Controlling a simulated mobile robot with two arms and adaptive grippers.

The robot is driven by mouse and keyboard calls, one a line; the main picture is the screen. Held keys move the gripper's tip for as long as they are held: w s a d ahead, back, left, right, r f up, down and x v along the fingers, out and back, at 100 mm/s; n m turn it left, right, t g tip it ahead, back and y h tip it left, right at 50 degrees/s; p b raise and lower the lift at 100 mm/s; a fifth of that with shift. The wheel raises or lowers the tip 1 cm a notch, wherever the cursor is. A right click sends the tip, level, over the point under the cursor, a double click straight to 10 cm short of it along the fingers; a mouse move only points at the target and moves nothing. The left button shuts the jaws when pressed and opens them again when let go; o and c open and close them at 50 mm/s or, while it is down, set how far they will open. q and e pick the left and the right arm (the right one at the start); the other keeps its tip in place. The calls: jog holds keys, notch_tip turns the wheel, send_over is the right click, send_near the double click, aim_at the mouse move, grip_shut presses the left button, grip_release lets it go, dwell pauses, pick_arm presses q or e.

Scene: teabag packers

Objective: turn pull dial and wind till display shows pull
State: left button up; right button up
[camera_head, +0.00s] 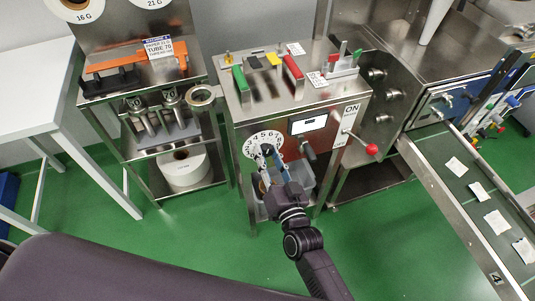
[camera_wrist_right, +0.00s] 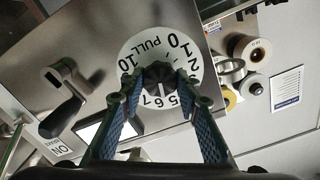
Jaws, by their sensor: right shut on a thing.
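The pull dial (camera_head: 262,137) is a white numbered disc on the front of the steel machine. In the wrist view the dial (camera_wrist_right: 154,45) shows "PULL" and numbers around a dark knob (camera_wrist_right: 158,76). My right gripper (camera_head: 268,157) is at the dial, its blue-padded fingers on both sides of the knob; in the wrist view the gripper (camera_wrist_right: 162,88) is shut on it. The display (camera_head: 308,124) is a pale screen right of the dial; its text is too small to read. A black winding crank (camera_wrist_right: 66,103) sticks out near the display. My left gripper is out of view.
A red-knobbed lever (camera_head: 370,149) juts out at the machine's right. A conveyor (camera_head: 460,205) with several teabags runs at the right. A steel shelf stand (camera_head: 215,165) is close on the left, and a white table (camera_head: 30,110) is beyond it. The green floor in front is open.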

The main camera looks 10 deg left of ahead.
jog(key=m, duration=0.4)
jog(key=shift+f+m+b, duration=0.15)
jog(key=shift+m+b, duration=0.15)
jog(key=shift+b, duration=0.05)
jog(key=shift+m+b, duration=0.3)
jog(key=shift+m, duration=1.3)
jog(key=o, duration=1.2)
jog(key=shift+c, duration=0.2)
jog(key=shift+s, duration=0.1)
jog(key=v, duration=1.2)
